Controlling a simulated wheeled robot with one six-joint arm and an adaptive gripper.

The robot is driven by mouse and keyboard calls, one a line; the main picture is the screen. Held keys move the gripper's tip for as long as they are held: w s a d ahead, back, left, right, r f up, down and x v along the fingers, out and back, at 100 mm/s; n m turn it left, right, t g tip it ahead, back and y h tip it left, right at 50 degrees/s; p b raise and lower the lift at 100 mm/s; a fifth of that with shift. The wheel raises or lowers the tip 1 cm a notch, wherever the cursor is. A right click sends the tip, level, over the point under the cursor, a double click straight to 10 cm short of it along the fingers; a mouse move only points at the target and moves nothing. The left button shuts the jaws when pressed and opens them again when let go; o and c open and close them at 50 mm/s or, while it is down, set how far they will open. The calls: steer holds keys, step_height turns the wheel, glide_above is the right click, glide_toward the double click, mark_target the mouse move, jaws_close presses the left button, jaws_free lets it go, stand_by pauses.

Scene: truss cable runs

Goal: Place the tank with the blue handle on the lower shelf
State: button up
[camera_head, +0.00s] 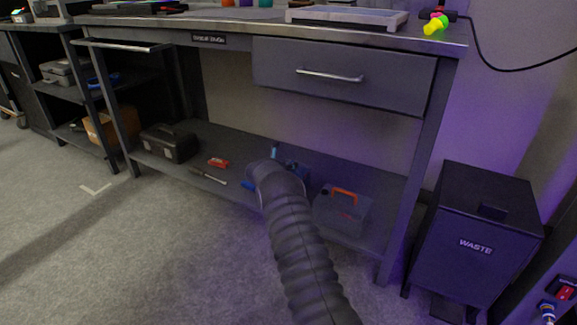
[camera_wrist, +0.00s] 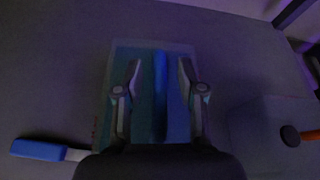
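The tank with the blue handle (camera_wrist: 117,60) stands on the lower shelf (camera_head: 225,143) under the workbench. In the wrist view it is centred below my gripper (camera_wrist: 158,68), and its blue handle (camera_wrist: 160,75) runs between the two fingers. The fingers are spread, with a visible gap on each side of the handle. In the head view my arm hides most of this tank; a blue-grey part (camera_head: 298,171) shows to the right of the arm's end. The fingers are hidden in that view.
A tank with an orange handle (camera_head: 342,212) stands close to the right on the same shelf. A blue-handled tool (camera_wrist: 38,150) lies to the left. A red item (camera_head: 218,163), a screwdriver-like tool and a black toolbox (camera_head: 169,144) are farther left. A waste bin (camera_head: 477,235) stands right.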

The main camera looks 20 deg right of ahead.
steer(key=p+v, duration=0.1)
steer(key=v, duration=1.1)
steer(key=s+a+r+m+g+y, duration=0.3)
steer(key=s+r+m, duration=1.1)
steer(key=s+r, duration=0.85)
steer(key=s+a+m+y, duration=0.2)
steer(key=s+a+m, duration=0.2)
steer(key=s, duration=0.7)
steer(key=s+a+m+y, duration=0.3)
steer(key=s+a+m, duration=0.1)
steer(key=s, duration=0.7)
steer(key=s+a+m+t+y, duration=0.1)
steer(key=s+a+m+y, duration=0.2)
steer(key=s, duration=0.8)
steer(key=a+r+m, duration=0.1)
steer(key=a+m, duration=0.1)
steer(key=a, duration=0.1)
steer(key=shift+a, duration=0.1)
